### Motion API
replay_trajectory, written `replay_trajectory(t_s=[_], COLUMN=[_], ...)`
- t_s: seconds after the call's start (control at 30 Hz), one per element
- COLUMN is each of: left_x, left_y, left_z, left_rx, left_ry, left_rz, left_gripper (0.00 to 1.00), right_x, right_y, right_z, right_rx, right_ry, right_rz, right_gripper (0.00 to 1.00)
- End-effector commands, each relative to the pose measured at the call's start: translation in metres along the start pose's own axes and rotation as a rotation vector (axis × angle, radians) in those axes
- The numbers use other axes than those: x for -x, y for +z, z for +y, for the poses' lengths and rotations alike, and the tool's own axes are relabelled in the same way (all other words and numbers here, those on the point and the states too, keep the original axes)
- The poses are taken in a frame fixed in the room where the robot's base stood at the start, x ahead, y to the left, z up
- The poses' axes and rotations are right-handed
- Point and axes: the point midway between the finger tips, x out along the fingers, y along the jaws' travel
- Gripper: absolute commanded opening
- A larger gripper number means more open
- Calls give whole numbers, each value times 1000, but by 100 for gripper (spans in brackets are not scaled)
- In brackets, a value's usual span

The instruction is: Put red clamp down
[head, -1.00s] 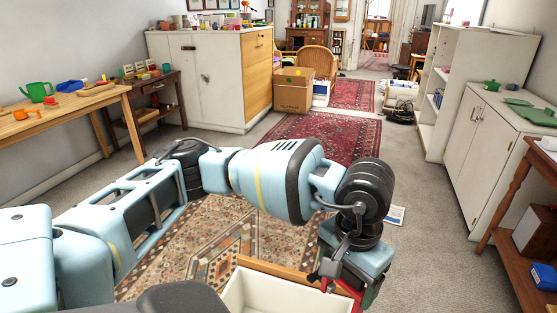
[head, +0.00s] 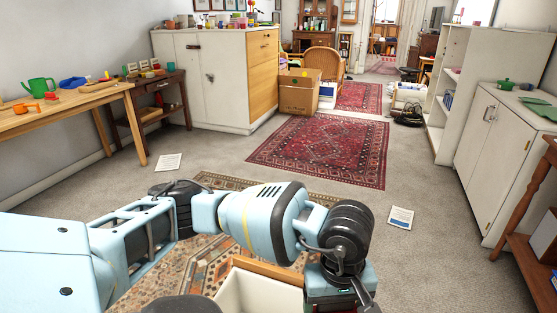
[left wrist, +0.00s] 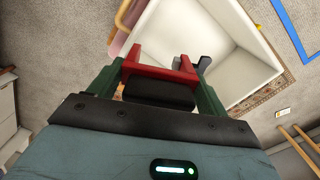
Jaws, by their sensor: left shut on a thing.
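In the left wrist view the red clamp (left wrist: 160,72) is held between the green fingers of my left gripper (left wrist: 160,80). The clamp overlaps the near side of a white open bin (left wrist: 240,28); how high it is above the bin I cannot tell. In the head view my left gripper (head: 338,291) is at the bottom edge, just right of the same white bin (head: 258,293), and the clamp there is mostly hidden. My right gripper is in neither view.
A wooden table (head: 75,107) with a green watering can (head: 40,88) stands at the left. A white cabinet (head: 490,140) is at the right. Paper sheets (head: 169,162) and (head: 401,217) lie on the floor. The red rug (head: 320,150) ahead is clear.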

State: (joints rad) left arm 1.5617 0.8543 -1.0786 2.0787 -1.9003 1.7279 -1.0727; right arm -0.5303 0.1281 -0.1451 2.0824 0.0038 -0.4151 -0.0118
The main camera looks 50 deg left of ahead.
Motion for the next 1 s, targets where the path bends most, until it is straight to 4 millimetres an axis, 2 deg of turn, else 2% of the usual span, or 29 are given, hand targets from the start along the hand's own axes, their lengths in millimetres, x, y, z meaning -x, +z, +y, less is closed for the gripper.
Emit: replay_trajectory(t_s=[0.03, 0.1, 0.4, 0.6, 0.8, 1.0], left_x=[-20, -38, -114, -156, -176, -179], left_y=[-1, -2, -12, -19, -24, -26], left_z=[-3, -7, -25, -38, -46, -47], left_rx=[96, 244, 889, 1269, 1489, 1544], left_ry=[-5, -5, -6, -5, 1, 7], left_rz=[-6, -6, 4, 19, 33, 37], left_gripper=[48, 48, 48, 48, 48, 48], right_x=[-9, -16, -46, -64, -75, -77], right_y=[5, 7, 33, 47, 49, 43], right_z=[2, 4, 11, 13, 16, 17], right_rx=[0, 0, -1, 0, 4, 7], right_ry=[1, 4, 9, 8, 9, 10], right_rz=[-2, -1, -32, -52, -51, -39], right_gripper=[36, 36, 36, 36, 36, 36])
